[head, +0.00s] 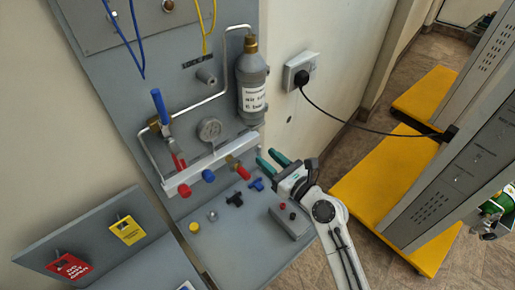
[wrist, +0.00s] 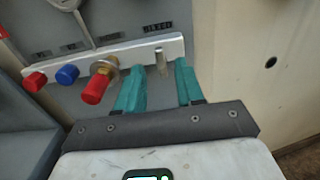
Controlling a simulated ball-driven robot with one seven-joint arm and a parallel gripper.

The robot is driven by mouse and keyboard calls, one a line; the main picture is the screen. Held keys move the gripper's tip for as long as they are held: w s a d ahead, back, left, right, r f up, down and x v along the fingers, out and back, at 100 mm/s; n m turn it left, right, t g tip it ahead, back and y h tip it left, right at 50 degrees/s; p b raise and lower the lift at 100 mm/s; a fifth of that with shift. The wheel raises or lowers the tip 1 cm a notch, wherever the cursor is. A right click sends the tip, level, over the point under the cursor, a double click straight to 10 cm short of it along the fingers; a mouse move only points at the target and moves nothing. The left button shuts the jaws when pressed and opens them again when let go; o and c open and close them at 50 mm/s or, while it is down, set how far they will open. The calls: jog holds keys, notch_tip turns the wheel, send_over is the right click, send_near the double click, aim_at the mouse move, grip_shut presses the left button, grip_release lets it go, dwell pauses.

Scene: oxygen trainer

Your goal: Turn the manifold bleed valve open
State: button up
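The manifold (head: 212,158) is a pale bar on the grey panel; it also shows in the wrist view (wrist: 125,53). In the wrist view, a small metal stem (wrist: 160,57) sticks out below the BLEED label (wrist: 158,26), at the bar's right end. My gripper (head: 265,156) has teal fingers, open and spread. In the wrist view, the gripper (wrist: 161,66) has a finger on each side of the stem, with gaps showing. I cannot tell how deep the stem sits between them. In the head view I cannot make out the stem.
Left of the stem are a brass fitting with a red knob (wrist: 96,90), a blue knob (wrist: 67,74) and a red knob (wrist: 35,82). Below the manifold, a blue T-shaped piece (head: 257,184) and a black one (head: 236,199) lie near a grey box (head: 290,222). A grey cylinder (head: 251,80) hangs above.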

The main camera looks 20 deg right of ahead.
aim_at(261, 151)
jog(key=shift+x, duration=2.45)
jog(key=shift+c, duration=0.5)
grip_shut()
